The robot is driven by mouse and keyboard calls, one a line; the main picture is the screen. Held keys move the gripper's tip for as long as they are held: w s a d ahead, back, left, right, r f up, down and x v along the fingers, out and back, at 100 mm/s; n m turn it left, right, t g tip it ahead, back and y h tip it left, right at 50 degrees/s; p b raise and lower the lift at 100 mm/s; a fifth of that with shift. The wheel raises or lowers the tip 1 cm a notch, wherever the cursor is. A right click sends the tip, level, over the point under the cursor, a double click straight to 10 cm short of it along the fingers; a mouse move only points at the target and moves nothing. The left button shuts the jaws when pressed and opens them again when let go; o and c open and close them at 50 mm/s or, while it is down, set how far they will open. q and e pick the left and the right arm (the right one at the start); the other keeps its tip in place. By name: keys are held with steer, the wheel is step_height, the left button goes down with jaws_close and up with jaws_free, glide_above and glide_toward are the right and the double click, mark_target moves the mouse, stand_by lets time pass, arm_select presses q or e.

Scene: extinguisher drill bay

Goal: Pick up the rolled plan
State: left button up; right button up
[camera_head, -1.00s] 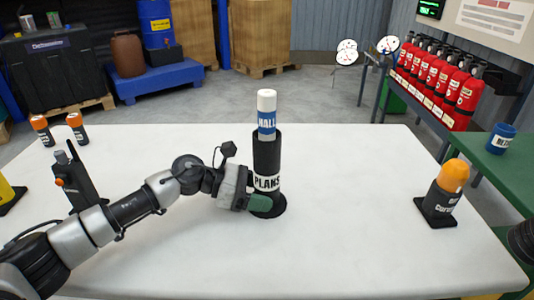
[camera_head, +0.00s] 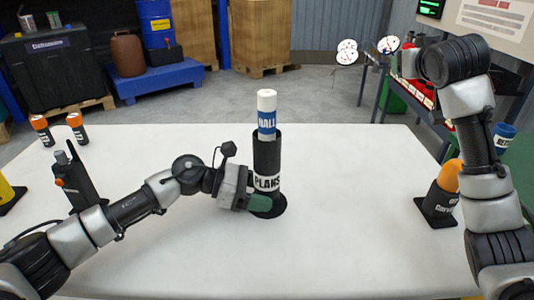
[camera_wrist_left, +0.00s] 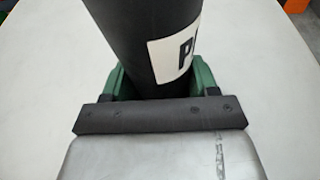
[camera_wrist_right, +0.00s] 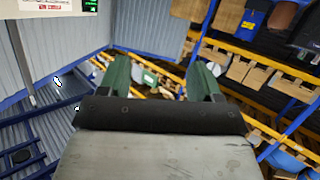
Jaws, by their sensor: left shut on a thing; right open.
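The rolled plan (camera_head: 266,112) is a white roll with a blue band marked "HALL". It stands upright in the black tube holder (camera_head: 266,150) labelled "PLANS", with its upper part sticking out of the top. My left gripper (camera_head: 262,204) is shut on the lower part of the holder. The left wrist view shows its green fingers on both sides of the black tube (camera_wrist_left: 140,40). My right gripper (camera_wrist_right: 160,75) is open and empty in the right wrist view, facing shelves. In the head view my right arm is raised at the right, and its gripper cannot be made out.
The white table (camera_head: 340,220) is mostly clear around the holder. An orange-topped item in a black stand (camera_head: 440,200) is at the right, partly behind my right arm. A black radio (camera_head: 78,180) and two orange-capped cans (camera_head: 75,127) stand at the left.

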steer(key=a+r+n+g+y, duration=0.15)
steer(key=a+r+y, duration=0.25)
steer(key=a, duration=0.9)
steer(key=g+h, duration=0.1)
steer(key=g, duration=0.7)
glide_toward(267, 92)
steer(key=shift+n, duration=0.35)
steer(key=x, duration=0.6)
steer(key=shift+w+a+f, duration=0.1)
steer(key=shift+a+f, duration=0.3)
steer(key=x, duration=0.5)
steer(key=shift+w+d+f, duration=0.1)
steer(key=shift+d+f, duration=0.2)
steer(key=shift+d, duration=0.1)
jaws_close()
